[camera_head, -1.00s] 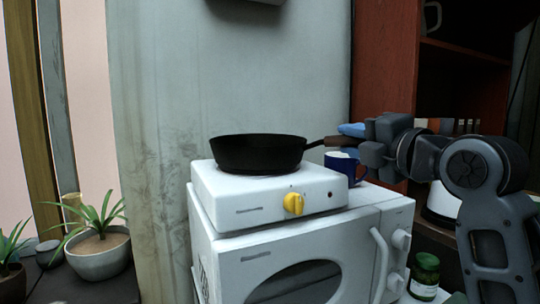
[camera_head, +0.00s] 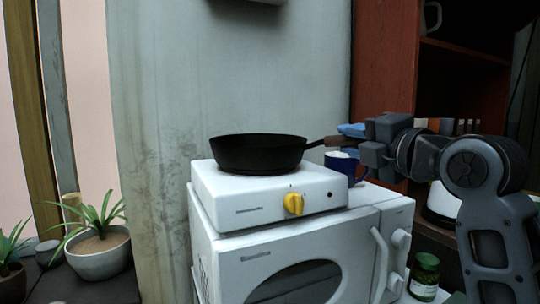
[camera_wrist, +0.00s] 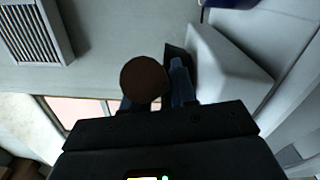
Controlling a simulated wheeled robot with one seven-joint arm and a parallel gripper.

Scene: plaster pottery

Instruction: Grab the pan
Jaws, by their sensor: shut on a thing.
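The black pan (camera_head: 258,154) sits level on a white hot plate (camera_head: 230,187). Its brown handle (camera_head: 330,141) points right, towards my gripper (camera_head: 352,138). My gripper reaches in from the right and is shut on the handle, with blue-tipped fingers around it. In the wrist view, the round brown end of the handle (camera_wrist: 145,80) stands up close to the fingers (camera_wrist: 155,95) and hides part of them. The pan's underside does not show, and it looks in contact with the hot plate.
The hot plate stands on a white microwave (camera_head: 225,262). A blue mug (camera_head: 343,168) is just below my gripper. A green jar (camera_head: 425,275) stands at the lower right. A potted plant (camera_head: 100,262) is at left. A wall is close behind the pan.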

